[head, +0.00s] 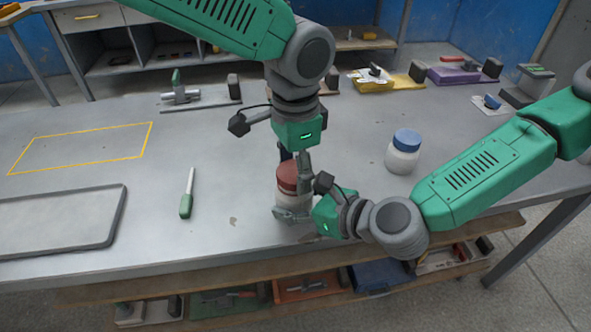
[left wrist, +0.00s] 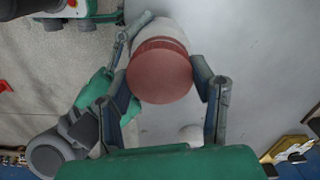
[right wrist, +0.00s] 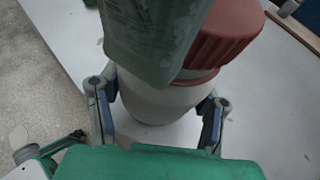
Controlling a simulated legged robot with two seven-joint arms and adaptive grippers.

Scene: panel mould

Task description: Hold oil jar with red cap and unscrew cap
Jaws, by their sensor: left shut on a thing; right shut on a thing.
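The oil jar (head: 283,199) is white with a red cap (head: 287,177) and stands upright near the table's front edge. My left gripper (head: 296,172) comes down from above and is shut on the red cap; the left wrist view shows the cap (left wrist: 160,72) between its two fingers (left wrist: 166,82). My right gripper (head: 297,216) comes in from the right, low down, and is shut on the jar body; the right wrist view shows the white body (right wrist: 155,100) between its fingers (right wrist: 160,108). The cap sits on the jar. Part of the jar is hidden behind my grippers.
A white jar with a blue cap (head: 403,152) stands right of the oil jar. A green-handled screwdriver (head: 187,194) and a grey tray (head: 122,215) lie to the left. Clamps and coloured blocks line the table's back. The table between is mostly clear.

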